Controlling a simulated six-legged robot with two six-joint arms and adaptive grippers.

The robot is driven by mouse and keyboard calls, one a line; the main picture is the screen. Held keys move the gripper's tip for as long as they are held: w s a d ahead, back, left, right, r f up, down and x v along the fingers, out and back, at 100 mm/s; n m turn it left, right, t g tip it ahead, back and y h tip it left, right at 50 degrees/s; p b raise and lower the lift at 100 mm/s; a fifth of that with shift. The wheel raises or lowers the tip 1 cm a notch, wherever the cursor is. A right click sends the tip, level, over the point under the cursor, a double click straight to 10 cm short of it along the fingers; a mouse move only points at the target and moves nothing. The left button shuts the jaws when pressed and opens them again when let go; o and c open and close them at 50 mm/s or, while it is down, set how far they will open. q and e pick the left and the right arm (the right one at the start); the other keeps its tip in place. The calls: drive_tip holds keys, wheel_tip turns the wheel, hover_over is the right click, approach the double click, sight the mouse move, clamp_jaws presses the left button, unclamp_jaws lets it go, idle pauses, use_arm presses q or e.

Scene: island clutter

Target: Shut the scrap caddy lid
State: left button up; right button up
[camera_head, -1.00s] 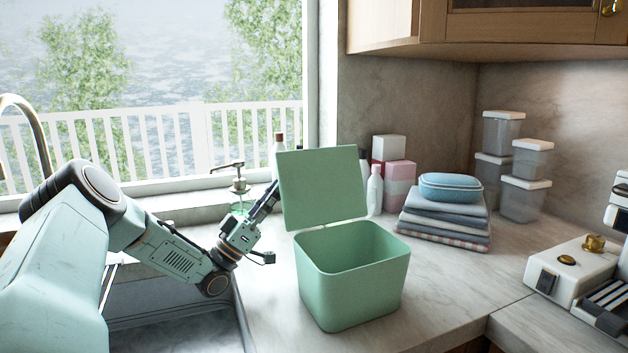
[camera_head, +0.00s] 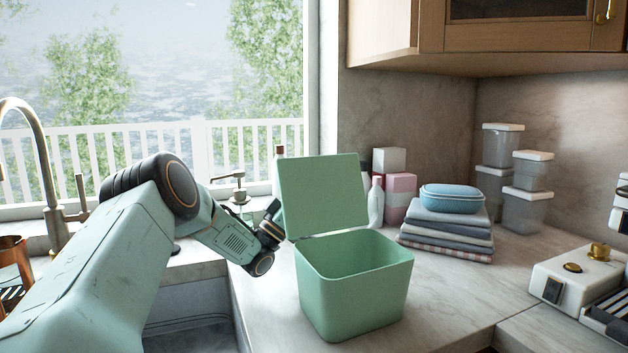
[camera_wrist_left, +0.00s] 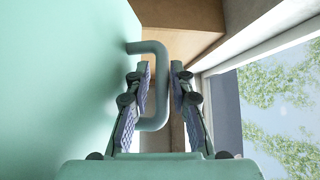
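The green scrap caddy (camera_head: 352,300) stands on the counter with its top open. Its lid (camera_head: 322,194) is raised at the back and leans slightly backward. My left arm reaches from the left to behind the lid, so the lid hides most of the left gripper in the head view. In the left wrist view the lid's back (camera_wrist_left: 60,90) fills the left side, with a green loop handle (camera_wrist_left: 152,48) on it. My left gripper (camera_wrist_left: 162,72) is open, with the handle's bar between its fingers and a gap to the right finger. My right gripper is out of view.
A soap dispenser (camera_head: 239,188) and the tap (camera_head: 45,170) are by the sink at left. Bottles (camera_head: 376,203), folded cloths (camera_head: 447,232) with a blue case (camera_head: 452,198), and clear tubs (camera_head: 522,212) stand behind and right.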

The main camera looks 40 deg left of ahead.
use_arm(q)
drive_tip(key=shift+w, duration=0.1)
clamp_jaws()
idle(0.5)
